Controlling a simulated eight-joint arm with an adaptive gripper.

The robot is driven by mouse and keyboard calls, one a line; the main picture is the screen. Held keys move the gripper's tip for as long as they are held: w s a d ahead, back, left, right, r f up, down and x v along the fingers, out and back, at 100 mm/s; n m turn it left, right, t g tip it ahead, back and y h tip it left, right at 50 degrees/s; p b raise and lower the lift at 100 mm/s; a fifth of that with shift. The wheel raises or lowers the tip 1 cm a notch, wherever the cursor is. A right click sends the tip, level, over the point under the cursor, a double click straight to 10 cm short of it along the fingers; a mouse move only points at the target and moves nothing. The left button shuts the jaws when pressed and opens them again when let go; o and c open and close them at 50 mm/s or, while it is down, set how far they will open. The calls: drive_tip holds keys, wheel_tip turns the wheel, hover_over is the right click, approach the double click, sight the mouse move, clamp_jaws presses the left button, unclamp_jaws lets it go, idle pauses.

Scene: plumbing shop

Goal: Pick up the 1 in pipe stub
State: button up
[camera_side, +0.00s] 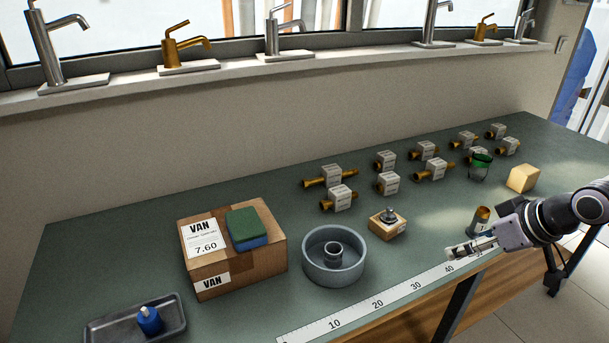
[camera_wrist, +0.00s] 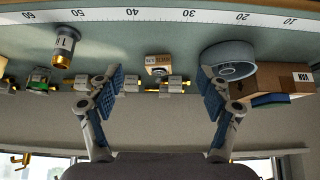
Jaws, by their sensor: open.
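A short pipe stub (camera_side: 481,218) with a brass-coloured end stands on the bench just beyond my gripper in the side view. In the wrist view the stub (camera_wrist: 64,44) shows a grey label wrap with partly readable lettering that seems to include a 1, and a copper end. It lies left of the left finger there, outside the jaws. My gripper (camera_side: 468,248) is low over the ruler near the bench's front edge. In the wrist view my gripper (camera_wrist: 160,92) has its two blue-padded fingers wide apart, with nothing held between them.
A wooden block with a dark fitting (camera_side: 388,222), a grey round basin (camera_side: 312,272) with a central tube, and a cardboard box (camera_side: 262,262) are to the left. A ruler (camera_side: 357,306) runs along the front.

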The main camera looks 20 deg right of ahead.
drive_tip(key=c, duration=0.4)
drive_tip(key=m+g+h, duration=0.2)
drive_tip(key=m, duration=0.3)
approach(485, 217)
drive_tip(key=w+f, duration=0.1)
drive_tip(key=f, duration=0.2)
drive_tip(key=w+d+f, duration=0.1)
drive_tip(key=w+f, duration=0.1)
drive_tip(key=shift+w+d+f, duration=0.15)
drive_tip(key=shift+w+d, duration=0.05)
drive_tip(key=shift+d, duration=0.15)
drive_tip(key=shift+s+x, duration=0.2)
drive_tip(key=shift+x, duration=2.95)
